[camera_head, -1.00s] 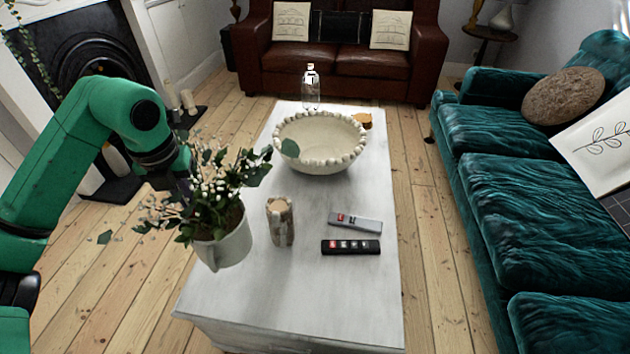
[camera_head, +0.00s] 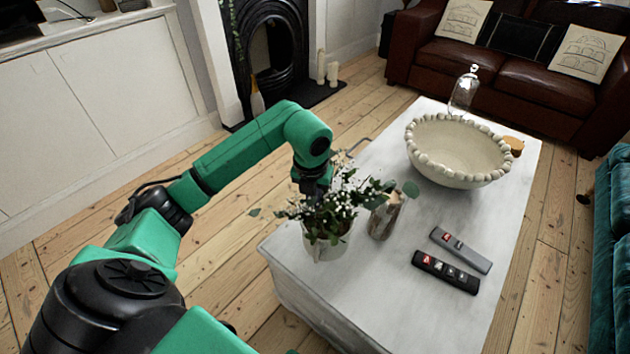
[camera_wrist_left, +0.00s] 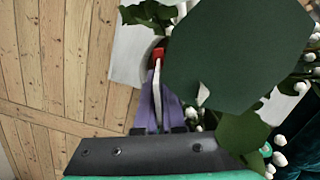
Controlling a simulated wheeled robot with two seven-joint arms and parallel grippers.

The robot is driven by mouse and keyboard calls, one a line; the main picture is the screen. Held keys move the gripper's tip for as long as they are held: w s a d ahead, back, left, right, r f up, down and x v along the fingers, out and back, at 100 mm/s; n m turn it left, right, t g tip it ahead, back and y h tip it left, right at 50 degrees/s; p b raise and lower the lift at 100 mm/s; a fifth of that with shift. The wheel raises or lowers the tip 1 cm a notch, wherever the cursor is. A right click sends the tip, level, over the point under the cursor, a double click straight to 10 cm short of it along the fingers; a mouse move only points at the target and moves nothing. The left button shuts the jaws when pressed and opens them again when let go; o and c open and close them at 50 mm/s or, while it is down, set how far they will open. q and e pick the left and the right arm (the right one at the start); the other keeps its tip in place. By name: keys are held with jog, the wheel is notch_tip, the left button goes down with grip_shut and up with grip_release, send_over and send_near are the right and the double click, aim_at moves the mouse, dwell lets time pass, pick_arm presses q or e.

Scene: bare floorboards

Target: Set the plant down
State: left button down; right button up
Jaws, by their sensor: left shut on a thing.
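The plant (camera_head: 340,205), leafy with small white flowers in a white mug-like pot (camera_head: 328,246), is at the near left end of the white table (camera_head: 365,310). I cannot tell whether the pot's base touches the tabletop. My left gripper (camera_head: 314,190) reaches down among the leaves and is shut on the plant. In the left wrist view its fingers (camera_wrist_left: 157,75) meet at a pale rim, and a large dark leaf (camera_wrist_left: 235,55) hides much of the pot. My right gripper is not in view.
A wooden-looking candle holder (camera_head: 385,217) stands just right of the plant. The tabletop's near part is clear.

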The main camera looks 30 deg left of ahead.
aim_at(315, 217)
pick_arm(q)
jog(key=shift+w+f, duration=0.1)
jog(key=shift+f, duration=2.3)
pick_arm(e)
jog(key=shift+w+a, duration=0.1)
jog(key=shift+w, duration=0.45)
pick_arm(q)
jog(key=c, duration=1.1)
grip_release()
jog(key=shift+f, duration=0.1)
jog(key=shift+o, duration=0.4)
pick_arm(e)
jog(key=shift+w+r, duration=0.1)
